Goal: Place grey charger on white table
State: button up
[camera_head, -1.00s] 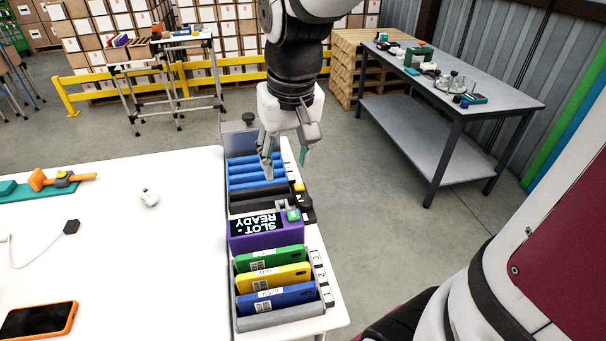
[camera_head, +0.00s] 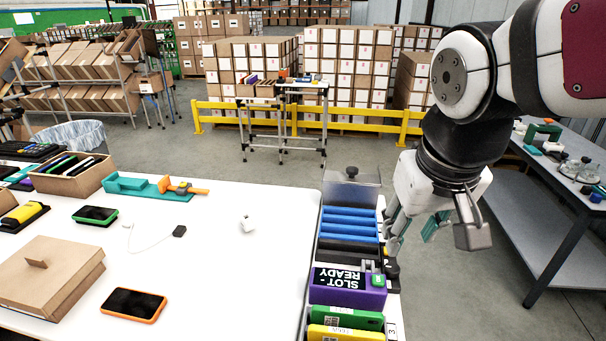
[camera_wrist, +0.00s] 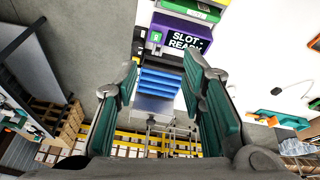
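A dark grey piece (camera_head: 179,231) on a thin white cable lies farther left; I cannot tell which of the two is the grey charger. My gripper (camera_head: 415,235) has teal finger pads and is by the right side of the rack, apart from both pieces. In the wrist view my gripper (camera_wrist: 165,105) is open, with wide-apart fingers and nothing between them.
The rack has blue bars (camera_head: 349,224), a purple "SLOT READY" box (camera_head: 345,290) and a green phone (camera_head: 346,318). An orange-cased phone (camera_head: 133,305), a cardboard box (camera_head: 45,280) and a teal holder (camera_head: 140,187) are on the table. A grey workbench (camera_head: 565,200) stands right.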

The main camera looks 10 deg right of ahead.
jog(key=w+d+f+m+g+p, duration=0.1)
jog(key=w+d+f+g+p, duration=0.2)
jog(key=w, duration=0.7)
jog(key=m+y+p, duration=0.1)
jog(key=m+p, duration=0.1)
send_over(368, 271)
notch_tip(368, 271, down, 13)
jog(key=shift+g, duration=0.3)
jog(key=f, duration=0.4)
jog(key=f+p, duration=0.1)
jog(key=f, duration=0.4)
jog(key=w+f+p, duration=0.1)
jog(key=f, duration=0.4)
jog(key=shift+w+d, duration=0.1)
jog(key=shift+d, duration=0.2)
jog(key=shift+c, duration=0.3)
grip_shut()
